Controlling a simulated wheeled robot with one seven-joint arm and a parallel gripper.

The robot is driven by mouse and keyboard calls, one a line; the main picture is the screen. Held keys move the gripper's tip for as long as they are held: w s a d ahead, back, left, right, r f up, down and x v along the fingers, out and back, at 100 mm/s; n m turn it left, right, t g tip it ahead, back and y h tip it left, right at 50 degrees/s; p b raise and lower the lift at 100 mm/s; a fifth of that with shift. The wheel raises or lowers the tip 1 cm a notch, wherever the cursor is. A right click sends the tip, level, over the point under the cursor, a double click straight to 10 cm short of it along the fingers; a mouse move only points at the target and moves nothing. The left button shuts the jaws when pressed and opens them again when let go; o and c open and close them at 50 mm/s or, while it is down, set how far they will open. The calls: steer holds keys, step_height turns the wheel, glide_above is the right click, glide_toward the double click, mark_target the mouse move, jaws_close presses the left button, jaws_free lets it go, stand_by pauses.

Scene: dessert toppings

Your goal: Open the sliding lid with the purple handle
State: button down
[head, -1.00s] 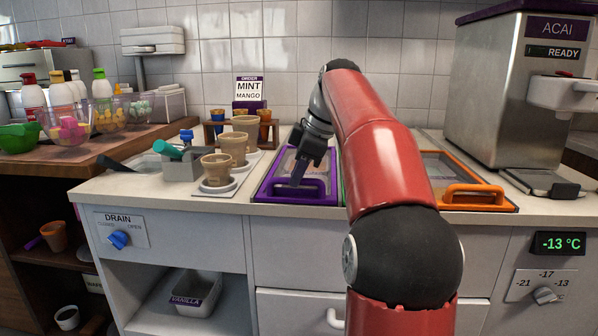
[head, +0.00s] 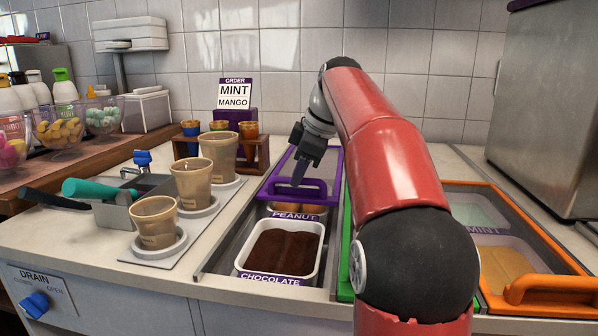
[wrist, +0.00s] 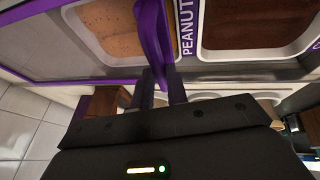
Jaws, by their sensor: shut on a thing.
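The sliding lid with the purple handle (head: 302,188) is slid toward the back of its bay, its purple frame (head: 338,160) near the wall. In front of it the bay is uncovered, with a chocolate tub (head: 283,252) and part of a peanut tub (head: 300,210) showing. My gripper (head: 299,178) is at the handle, fingers pointing down and shut on it. The wrist view shows the purple handle (wrist: 152,40) between my fingers (wrist: 163,85). Part of the peanut tub lies under the lid.
Left of the bay stand several cups (head: 220,155) on a holder, and a metal bin with a green-handled scoop (head: 98,190). Right of it, behind my arm, is an orange-framed lid with an orange handle (head: 545,288). An order sign (head: 234,93) stands behind.

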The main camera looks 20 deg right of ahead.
mark_target(305, 187)
steer(key=shift+w+d, duration=0.55)
steer(key=shift+w, duration=0.25)
steer(key=shift+w+d, duration=0.5)
steer(key=shift+w, duration=0.3)
steer(key=shift+w+d, duration=0.55)
steer(key=shift+w, duration=0.25)
steer(key=c, duration=1.4)
jaws_free()
steer(key=shift+s+r, duration=0.15)
steer(key=shift+r, duration=0.1)
steer(key=s+d, duration=0.2)
steer(key=s, duration=0.1)
steer(key=s+d+b, duration=0.1)
steer(key=s+d, duration=0.1)
steer(key=s, duration=0.2)
steer(key=s+d+b, duration=0.1)
steer(key=s+d, duration=0.1)
steer(key=s, duration=0.1)
steer(key=shift+s+d+r, duration=0.2)
steer(key=shift+s+r, duration=0.1)
